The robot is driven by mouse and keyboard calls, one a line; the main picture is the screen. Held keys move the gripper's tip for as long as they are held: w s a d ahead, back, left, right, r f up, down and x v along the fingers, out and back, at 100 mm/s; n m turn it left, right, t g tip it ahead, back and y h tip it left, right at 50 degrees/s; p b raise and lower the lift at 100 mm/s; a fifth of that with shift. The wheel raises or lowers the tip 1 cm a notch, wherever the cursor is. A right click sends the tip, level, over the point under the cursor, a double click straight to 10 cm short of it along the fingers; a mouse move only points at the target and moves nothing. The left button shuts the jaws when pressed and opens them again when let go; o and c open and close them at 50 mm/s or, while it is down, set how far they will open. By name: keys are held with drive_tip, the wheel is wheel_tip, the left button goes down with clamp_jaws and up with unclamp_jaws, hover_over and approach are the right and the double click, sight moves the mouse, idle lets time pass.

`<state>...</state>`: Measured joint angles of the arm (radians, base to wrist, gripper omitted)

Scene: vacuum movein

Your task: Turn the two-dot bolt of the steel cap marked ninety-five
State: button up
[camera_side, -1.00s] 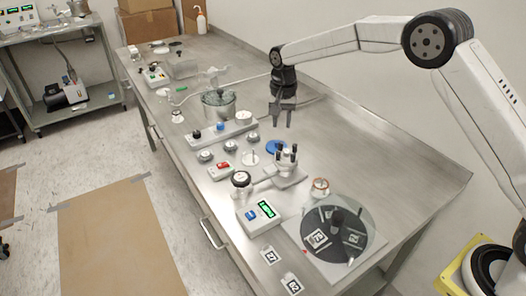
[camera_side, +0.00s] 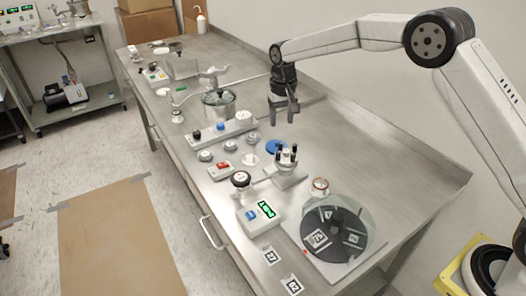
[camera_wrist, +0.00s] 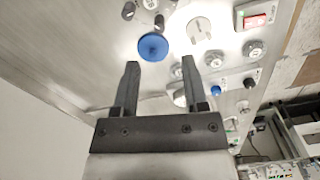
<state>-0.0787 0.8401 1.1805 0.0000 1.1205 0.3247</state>
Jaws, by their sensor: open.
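My gripper (camera_side: 285,112) hangs above the steel table right of the row of caps, its fingers apart and empty; it also shows in the wrist view (camera_wrist: 160,66). Several small round steel caps stand on the table: one near the front (camera_side: 205,155), one in the middle (camera_side: 231,146) and one farther back (camera_side: 252,137). One steel cap also shows in the wrist view (camera_wrist: 255,50). Their marks and bolt dots are too small to read, so I cannot tell which is ninety-five. My gripper is apart from all of them.
A blue disc (camera_side: 276,148) lies below my gripper. A glass-topped pot (camera_side: 219,108) stands behind. The table's right side is clear.

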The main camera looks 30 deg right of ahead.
sight(281, 142)
drive_tip(key=shift+n, duration=0.4)
drive_tip(key=shift+f, duration=0.1)
drive_tip(key=shift+f, duration=3.8)
clamp_jaws()
